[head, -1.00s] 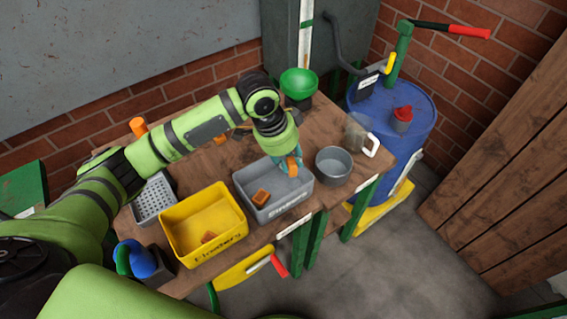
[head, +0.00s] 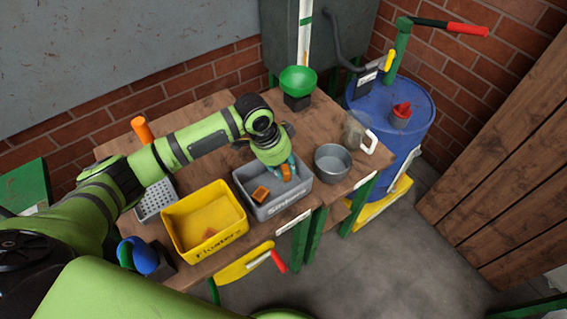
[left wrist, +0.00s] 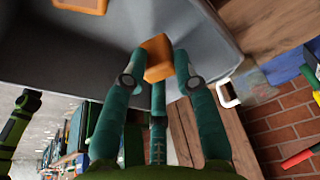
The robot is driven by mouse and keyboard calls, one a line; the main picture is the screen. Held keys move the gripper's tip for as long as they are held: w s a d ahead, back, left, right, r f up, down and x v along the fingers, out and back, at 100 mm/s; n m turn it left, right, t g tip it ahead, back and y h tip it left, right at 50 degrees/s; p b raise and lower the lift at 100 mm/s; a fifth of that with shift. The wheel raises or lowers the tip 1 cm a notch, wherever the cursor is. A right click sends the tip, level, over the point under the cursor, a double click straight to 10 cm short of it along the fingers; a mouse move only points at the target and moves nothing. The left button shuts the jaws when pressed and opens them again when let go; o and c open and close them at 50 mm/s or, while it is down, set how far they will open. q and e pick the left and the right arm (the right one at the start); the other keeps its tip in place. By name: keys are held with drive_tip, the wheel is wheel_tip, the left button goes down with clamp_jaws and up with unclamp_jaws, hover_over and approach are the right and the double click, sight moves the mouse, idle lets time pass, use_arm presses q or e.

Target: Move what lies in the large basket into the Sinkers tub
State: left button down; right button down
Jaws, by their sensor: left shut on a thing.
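The grey Sinkers tub (head: 284,206) stands on the wooden table, with an orange block (head: 260,194) lying in it. My left gripper (head: 287,172) points down inside the tub's outline, near its back right. It is shut on another orange block (left wrist: 157,57), held between its teal fingers in the left wrist view. The first block shows at that view's top edge (left wrist: 82,5). The pale perforated basket (head: 153,212) stands at the left, partly hidden by my arm; its visible part looks empty. My right gripper is not in view.
A green funnel (head: 298,80) stands behind.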

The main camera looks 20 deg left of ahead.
use_arm(q)
drive_tip(key=shift+f, duration=0.3)
drive_tip(key=c, duration=0.9)
unclamp_jaws()
drive_tip(key=shift+c, duration=0.2)
drive_tip(key=shift+r, duration=0.25)
drive_tip(key=b+v, duration=0.1)
drive_tip(key=v, duration=1.1)
drive_tip(key=shift+r, duration=0.4)
drive_tip(key=shift+f, duration=0.1)
